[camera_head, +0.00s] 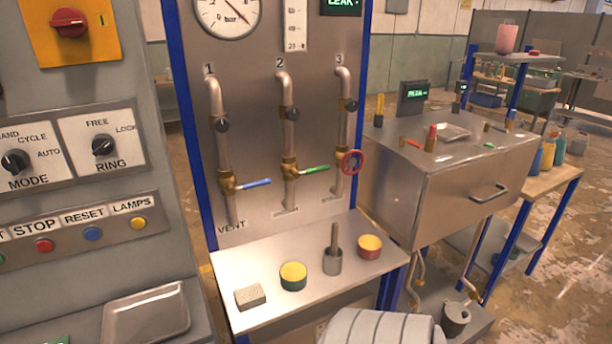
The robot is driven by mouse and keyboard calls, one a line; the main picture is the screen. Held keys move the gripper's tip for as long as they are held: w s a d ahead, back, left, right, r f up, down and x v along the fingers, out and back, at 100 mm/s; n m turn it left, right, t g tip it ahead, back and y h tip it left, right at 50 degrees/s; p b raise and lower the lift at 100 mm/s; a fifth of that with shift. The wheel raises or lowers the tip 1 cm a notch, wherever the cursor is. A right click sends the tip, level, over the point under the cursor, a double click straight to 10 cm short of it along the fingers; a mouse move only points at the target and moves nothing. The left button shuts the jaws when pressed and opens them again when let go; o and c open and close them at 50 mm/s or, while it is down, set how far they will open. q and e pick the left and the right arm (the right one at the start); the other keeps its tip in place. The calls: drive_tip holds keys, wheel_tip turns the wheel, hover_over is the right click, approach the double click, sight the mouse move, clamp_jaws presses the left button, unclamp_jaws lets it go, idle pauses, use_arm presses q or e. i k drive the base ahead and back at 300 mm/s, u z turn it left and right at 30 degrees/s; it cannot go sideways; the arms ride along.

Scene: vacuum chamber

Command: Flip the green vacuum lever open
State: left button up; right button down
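The green vacuum lever (316,170) is on the brass valve of pipe 2 (287,140), on the upright metal panel. Its handle points to the right, across the pipe and slightly upward. A blue lever (257,184) on pipe 1 to its left also points to the right. A red handwheel (351,162) is on pipe 3, close to the right of the green handle's tip. Neither of my grippers is in view, and nothing touches the green lever.
A shelf (318,303) below the panel holds a grey block (250,296), a green-and-yellow round tin (293,276), a metal cup with a rod (332,260) and a red-and-yellow tin (369,247). A metal chamber box (455,200) stands at right. Space before the levers is clear.

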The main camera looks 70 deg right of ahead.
sight(317, 170)
drive_tip(key=z, duration=0.65)
drive_tip(key=i, duration=0.75)
drive_tip(key=z, duration=1.1)
drive_tip(key=i, duration=0.25)
drive_tip(key=z, duration=0.25)
